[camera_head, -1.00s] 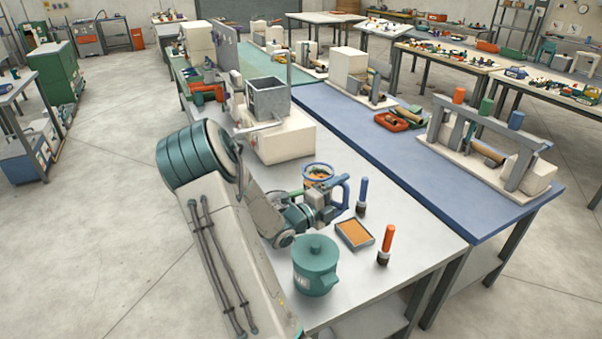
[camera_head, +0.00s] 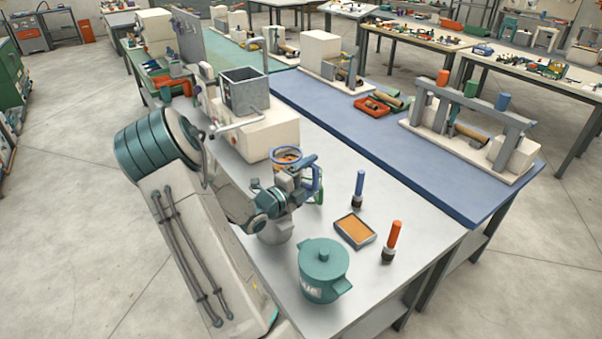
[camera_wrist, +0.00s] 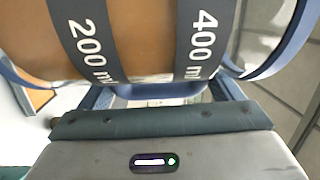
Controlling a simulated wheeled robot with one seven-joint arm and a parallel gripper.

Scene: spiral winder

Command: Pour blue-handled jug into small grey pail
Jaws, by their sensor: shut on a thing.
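The jug (camera_head: 287,155) has a blue rim and blue handle (camera_head: 318,180), with orange-brown contents. My gripper (camera_head: 301,178) is shut on the handle, and the jug looks about upright near the bench's left edge. Whether its base touches the bench is hidden. In the wrist view, the clear jug wall (camera_wrist: 150,35) fills the top, with dark bands marked 200 ml and 400 ml and amber contents behind. I cannot clearly make out a small grey pail; a light grey rounded shape below my wrist may be it or part of my arm.
A teal lidded pot (camera_head: 323,272) stands in front. A shallow tray with orange contents (camera_head: 355,230), a blue-handled tool (camera_head: 359,190) and an orange-handled tool (camera_head: 391,241) stand to the right. A cream machine with a grey hopper (camera_head: 245,95) is behind the jug.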

